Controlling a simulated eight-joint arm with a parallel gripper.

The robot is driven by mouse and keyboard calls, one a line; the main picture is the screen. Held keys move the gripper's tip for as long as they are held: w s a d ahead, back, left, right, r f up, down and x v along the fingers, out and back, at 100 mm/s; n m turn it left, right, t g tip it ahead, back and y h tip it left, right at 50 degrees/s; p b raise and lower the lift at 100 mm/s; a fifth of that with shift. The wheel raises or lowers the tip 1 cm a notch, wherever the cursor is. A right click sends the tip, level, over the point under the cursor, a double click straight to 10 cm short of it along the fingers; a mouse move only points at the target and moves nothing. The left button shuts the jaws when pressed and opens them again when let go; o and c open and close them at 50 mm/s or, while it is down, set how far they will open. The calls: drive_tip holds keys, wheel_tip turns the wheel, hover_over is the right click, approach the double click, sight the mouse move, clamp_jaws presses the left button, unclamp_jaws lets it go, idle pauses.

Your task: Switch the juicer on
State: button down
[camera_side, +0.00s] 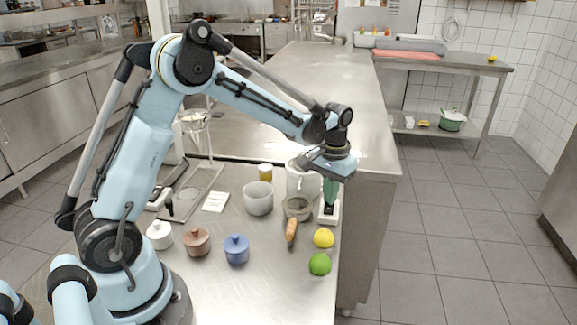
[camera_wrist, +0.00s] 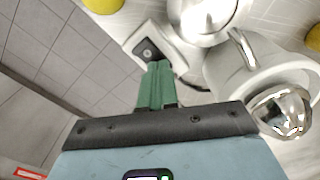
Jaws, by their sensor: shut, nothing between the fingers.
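The juicer (camera_side: 300,183) is a white-bodied machine near the right edge of the steel counter, partly hidden behind my wrist. In the wrist view its white body (camera_wrist: 222,65) shows with shiny chrome parts. A white block with a dark square switch panel (camera_wrist: 148,47) and a round button is at the top centre of the wrist view. The block's white base (camera_side: 329,214) shows below my fingers in the side view. My gripper (camera_side: 330,199) is shut and empty, pointing down over this block. Its green fingertips (camera_wrist: 156,66) overlap the panel's near edge; I cannot tell whether they touch.
A grey bowl (camera_side: 297,209), a brown-handled tool (camera_side: 291,231), a lemon (camera_side: 323,238) and a lime (camera_side: 320,264) are close by. A pale bowl (camera_side: 258,199) and lidded pots, including a blue one (camera_side: 237,250), stand left. The counter edge drops off at right.

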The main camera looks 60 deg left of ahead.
wheel_tip(320, 180, up, 7)
idle(1.0)
drive_tip(key=s+d+r+m+t, duration=0.1)
drive_tip(key=s+d+t, duration=0.1)
drive_tip(key=s, duration=0.6)
drive_tip(key=s+d+r+m+t, duration=0.2)
drive_tip(key=s+t, duration=0.3)
drive_tip(key=s, duration=0.3)
drive_tip(key=shift+d+r, duration=0.2)
drive_tip(key=shift+d, duration=0.05)
